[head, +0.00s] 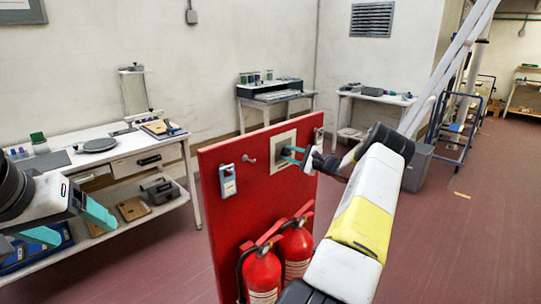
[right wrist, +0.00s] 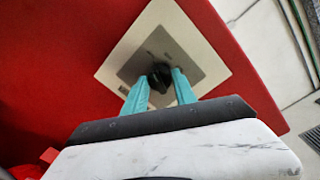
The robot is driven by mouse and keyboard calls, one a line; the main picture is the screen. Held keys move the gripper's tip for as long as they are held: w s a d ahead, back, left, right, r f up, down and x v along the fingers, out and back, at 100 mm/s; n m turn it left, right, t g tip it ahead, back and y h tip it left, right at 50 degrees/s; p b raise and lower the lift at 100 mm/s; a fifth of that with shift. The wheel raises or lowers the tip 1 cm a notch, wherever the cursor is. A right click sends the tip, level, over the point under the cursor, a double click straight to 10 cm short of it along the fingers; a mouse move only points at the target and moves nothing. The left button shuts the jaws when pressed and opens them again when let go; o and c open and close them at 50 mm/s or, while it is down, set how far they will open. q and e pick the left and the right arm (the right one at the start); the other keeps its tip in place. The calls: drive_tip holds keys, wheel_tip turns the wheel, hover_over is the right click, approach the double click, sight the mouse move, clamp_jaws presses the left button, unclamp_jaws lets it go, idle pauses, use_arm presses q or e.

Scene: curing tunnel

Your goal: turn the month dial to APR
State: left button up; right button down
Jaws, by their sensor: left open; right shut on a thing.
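The month dial's square plate (head: 284,142) is mounted on the upper part of a red panel. In the right wrist view a dark knob (right wrist: 160,77) sits at the middle of the cream plate (right wrist: 212,65), on a grey inner square. My right gripper (head: 290,153) is shut on the knob, with a teal fingertip on each side of it; it also shows in the right wrist view (right wrist: 160,88). Month marks are too small or hidden to read. My left gripper (head: 75,222) is open and empty at the far left, away from the panel.
The red panel (head: 228,200) also carries a hanging tag (head: 228,181) and hooks. Two red fire extinguishers (head: 262,272) stand low before it. A workbench (head: 120,165) is at the left. Open floor (head: 450,230) lies to the right.

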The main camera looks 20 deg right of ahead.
drive_tip(key=c, duration=1)
unclamp_jaws()
drive_tip(key=v, duration=0.8)
